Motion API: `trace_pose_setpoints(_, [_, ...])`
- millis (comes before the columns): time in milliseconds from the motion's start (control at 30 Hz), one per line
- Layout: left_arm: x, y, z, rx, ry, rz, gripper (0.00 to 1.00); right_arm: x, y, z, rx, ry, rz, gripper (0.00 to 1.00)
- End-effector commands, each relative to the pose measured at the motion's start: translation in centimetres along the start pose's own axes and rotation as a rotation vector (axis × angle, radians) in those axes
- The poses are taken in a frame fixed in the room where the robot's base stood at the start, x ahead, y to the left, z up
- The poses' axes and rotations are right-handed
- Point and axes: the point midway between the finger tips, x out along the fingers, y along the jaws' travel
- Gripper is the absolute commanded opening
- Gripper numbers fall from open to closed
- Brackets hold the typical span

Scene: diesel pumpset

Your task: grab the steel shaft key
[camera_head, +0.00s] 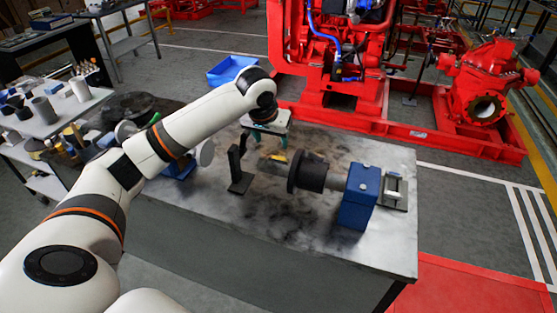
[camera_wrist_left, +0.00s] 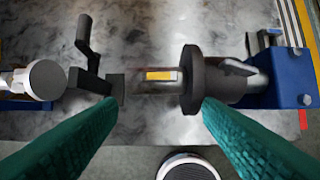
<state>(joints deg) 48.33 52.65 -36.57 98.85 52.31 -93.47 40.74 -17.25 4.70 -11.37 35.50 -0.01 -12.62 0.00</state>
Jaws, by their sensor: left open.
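A small yellow, bar-shaped piece that looks like the shaft key (camera_wrist_left: 161,75) lies along the top of a short steel shaft (camera_wrist_left: 143,86); in the head view the yellow piece (camera_head: 279,157) shows just below my gripper. The shaft runs into a dark flanged coupling hub (camera_wrist_left: 191,80), also seen in the head view (camera_head: 308,172). My left gripper (camera_head: 265,143) hangs over the shaft. My right gripper is not in view.
A blue vise-like block (camera_head: 358,197) stands right of the hub. A dark upright bracket (camera_head: 238,168) stands left of the shaft. The metal bench (camera_head: 270,218) is bare in front. A blue bin (camera_head: 232,71) and a red pumpset (camera_head: 345,100) lie beyond.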

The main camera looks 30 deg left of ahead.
Motion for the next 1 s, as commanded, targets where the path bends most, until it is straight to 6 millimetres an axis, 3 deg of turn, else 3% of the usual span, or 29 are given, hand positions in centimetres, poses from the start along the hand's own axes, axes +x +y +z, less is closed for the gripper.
trace_pose_setpoints(300, [4.8,0.1,0.1,-0.007,0.005,0.000,0.60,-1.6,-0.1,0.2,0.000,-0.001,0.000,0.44])
trace_pose_setpoints(533, [6.7,0.1,0.2,-0.005,0.002,0.000,0.60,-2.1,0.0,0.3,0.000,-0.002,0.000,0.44])
trace_pose_setpoints(733, [9.2,0.3,0.2,-0.006,0.004,0.002,0.60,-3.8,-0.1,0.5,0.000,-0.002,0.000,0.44])
trace_pose_setpoints(1000, [11.6,0.2,0.1,-0.004,-0.001,0.000,0.60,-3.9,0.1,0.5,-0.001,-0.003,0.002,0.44])
